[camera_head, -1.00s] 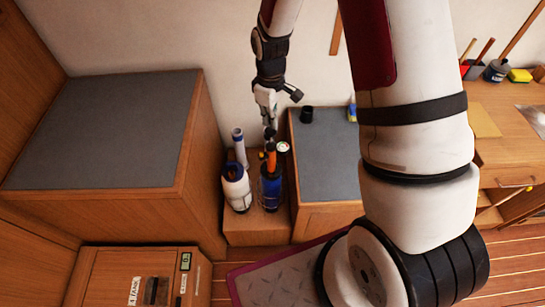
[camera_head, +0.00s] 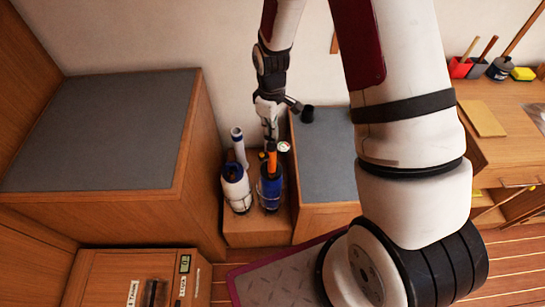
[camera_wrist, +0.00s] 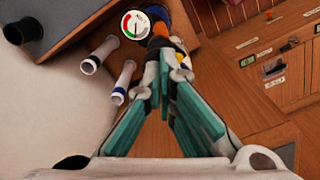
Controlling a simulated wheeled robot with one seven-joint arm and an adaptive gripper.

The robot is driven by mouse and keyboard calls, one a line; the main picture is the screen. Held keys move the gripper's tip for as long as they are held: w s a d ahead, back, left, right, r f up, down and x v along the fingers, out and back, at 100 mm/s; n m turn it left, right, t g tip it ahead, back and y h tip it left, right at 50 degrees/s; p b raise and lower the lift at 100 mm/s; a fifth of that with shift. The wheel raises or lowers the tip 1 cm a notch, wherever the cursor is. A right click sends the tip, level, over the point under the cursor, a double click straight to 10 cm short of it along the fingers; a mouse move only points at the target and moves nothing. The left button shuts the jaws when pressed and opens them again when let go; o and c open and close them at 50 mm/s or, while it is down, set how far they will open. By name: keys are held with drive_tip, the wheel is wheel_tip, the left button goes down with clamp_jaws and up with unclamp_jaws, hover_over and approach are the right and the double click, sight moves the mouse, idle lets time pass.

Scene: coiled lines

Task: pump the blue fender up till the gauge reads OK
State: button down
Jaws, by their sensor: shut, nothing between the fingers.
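The blue fender (camera_head: 270,194) stands upright on a low wooden step, with an orange upright part (camera_head: 272,161) at its top. A small round gauge (camera_head: 284,147) sits beside that top. In the wrist view the gauge (camera_wrist: 135,24) has a white face with red and green areas; I cannot tell its reading for sure. My gripper (camera_head: 270,139) is shut and empty, pointing down just above the orange part. In the wrist view its teal fingers (camera_wrist: 166,58) come together close to the orange part (camera_wrist: 160,33). I cannot tell whether they touch it. The fingers hide much of the fender.
A white-and-blue fender (camera_head: 236,188) with a white tube stands close on the left. The wooden step (camera_head: 244,230) lies between a large grey-topped cabinet (camera_head: 90,130) and a lower grey-topped one (camera_head: 325,165). A black cup (camera_head: 308,114) stands behind on the right.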

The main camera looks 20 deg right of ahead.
drive_tip(key=shift+f+b, duration=0.4)
drive_tip(key=shift+f, duration=0.9)
drive_tip(key=shift+r+p, duration=1.3)
drive_tip(key=shift+r, duration=2.2)
drive_tip(key=shift+r+p, duration=0.75)
drive_tip(key=shift+r, duration=1.75)
drive_tip(key=s+r+m+t, duration=0.15)
drive_tip(key=s+r, duration=0.25)
drive_tip(key=r, duration=0.6)
drive_tip(key=s+r+m+t, duration=0.15)
drive_tip(key=s+r, duration=0.25)
drive_tip(key=r, duration=0.5)
drive_tip(key=s+r+m+t, duration=0.1)
drive_tip(key=s+r, duration=0.3)
drive_tip(key=s, duration=0.4)
drive_tip(key=s+r+m+t, duration=0.1)
drive_tip(key=s+r+m, duration=0.3)
drive_tip(key=s, duration=0.5)
drive_tip(key=shift+r+t, duration=0.3)
drive_tip(key=shift+r, duration=0.5)
